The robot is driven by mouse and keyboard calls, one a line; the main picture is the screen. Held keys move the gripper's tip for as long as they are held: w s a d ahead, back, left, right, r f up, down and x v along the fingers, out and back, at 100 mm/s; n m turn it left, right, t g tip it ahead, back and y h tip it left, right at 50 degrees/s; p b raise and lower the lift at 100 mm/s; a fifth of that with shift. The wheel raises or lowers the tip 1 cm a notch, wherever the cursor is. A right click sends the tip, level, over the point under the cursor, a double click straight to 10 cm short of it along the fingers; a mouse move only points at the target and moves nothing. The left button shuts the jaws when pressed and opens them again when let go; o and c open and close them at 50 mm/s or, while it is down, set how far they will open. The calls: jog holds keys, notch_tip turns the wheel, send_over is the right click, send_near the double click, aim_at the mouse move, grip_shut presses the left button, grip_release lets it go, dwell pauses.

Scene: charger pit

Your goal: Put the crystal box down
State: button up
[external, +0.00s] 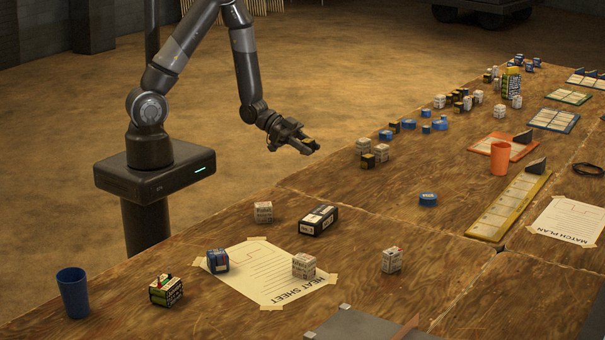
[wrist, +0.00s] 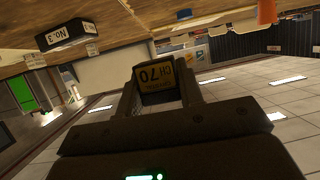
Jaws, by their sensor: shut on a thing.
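The crystal box (wrist: 156,82), small and dark with a yellow face reading "CH 70" upside down in the wrist view, sits between the fingertips of my gripper (external: 309,146). My gripper is shut on it. In the external view the box is tiny and mostly hidden by the fingers. The gripper is held out near the table's (external: 350,205) far-left edge, apart from the tabletop. In the wrist view my gripper (wrist: 160,90) points away from the camera, with the tabletop across the top of the picture.
A cluster of small cubes (external: 367,160) stands right of my gripper. An orange cup (external: 500,158) stands farther right. Bare wood lies between them.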

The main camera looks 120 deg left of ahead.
send_over(322, 174)
notch_tip(322, 174, down, 7)
jog(key=shift+d, duration=0.1)
jog(key=shift+f, duration=1.75)
jog(key=shift+f, duration=0.15)
jog(key=o, duration=1)
jog(key=v, duration=1)
jog(key=shift+s+d+r, duration=0.25)
jog(key=shift+d+r, duration=0.05)
jog(key=shift+r, duration=0.1)
